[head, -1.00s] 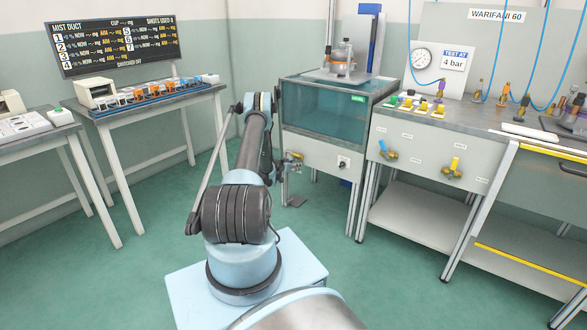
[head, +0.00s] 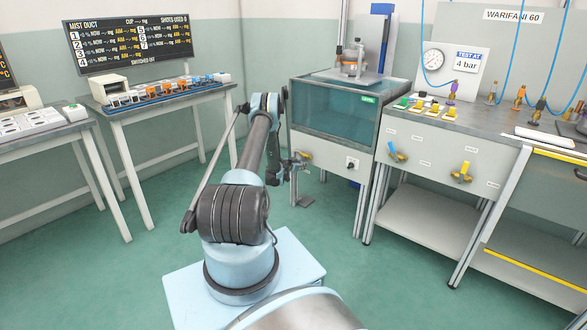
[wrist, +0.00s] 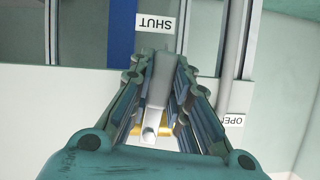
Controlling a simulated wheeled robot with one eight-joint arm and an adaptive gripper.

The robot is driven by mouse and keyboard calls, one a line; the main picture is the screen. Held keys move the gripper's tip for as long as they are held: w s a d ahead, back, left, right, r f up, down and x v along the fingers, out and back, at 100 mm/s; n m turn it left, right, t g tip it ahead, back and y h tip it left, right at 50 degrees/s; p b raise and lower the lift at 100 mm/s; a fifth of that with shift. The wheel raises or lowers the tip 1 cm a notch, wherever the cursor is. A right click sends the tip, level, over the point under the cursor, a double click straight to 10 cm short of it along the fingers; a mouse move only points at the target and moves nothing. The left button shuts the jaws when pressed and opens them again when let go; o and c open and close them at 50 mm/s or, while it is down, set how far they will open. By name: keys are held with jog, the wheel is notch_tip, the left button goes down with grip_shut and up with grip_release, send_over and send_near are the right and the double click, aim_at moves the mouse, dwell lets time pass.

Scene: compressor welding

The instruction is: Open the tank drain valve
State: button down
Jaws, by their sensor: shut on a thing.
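The tank drain valve (head: 304,155) is a small brass fitting on the white panel under the tank in the head view. My gripper (head: 296,161) is at the valve, small and partly merged with it in that view. In the wrist view, a pale grey valve lever (wrist: 158,88) lies between the two fingers of my gripper (wrist: 160,90), which is shut on it. Some brass shows behind the lever. A SHUT label (wrist: 155,35) is upside down just beyond the fingertips.
The glass-fronted tank (head: 333,109) stands above the panel. A black switch (head: 351,164) is to the valve's right. A bench (head: 440,125) with blue- and yellow-handled valves is farther right. Floor at left is clear.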

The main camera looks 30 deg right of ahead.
jog(key=shift+w+a+m+t, duration=0.2)
jog(key=shift+w+m+t, duration=0.1)
jog(key=shift+m, duration=0.1)
jog(key=shift+w+a+r+m+t, duration=0.2)
jog(key=shift+w+m+t, duration=0.25)
jog(key=shift+m, duration=0.15)
jog(key=c, duration=1.5)
grip_release()
jog(key=shift+s+d, duration=0.1)
jog(key=shift+v, duration=3.75)
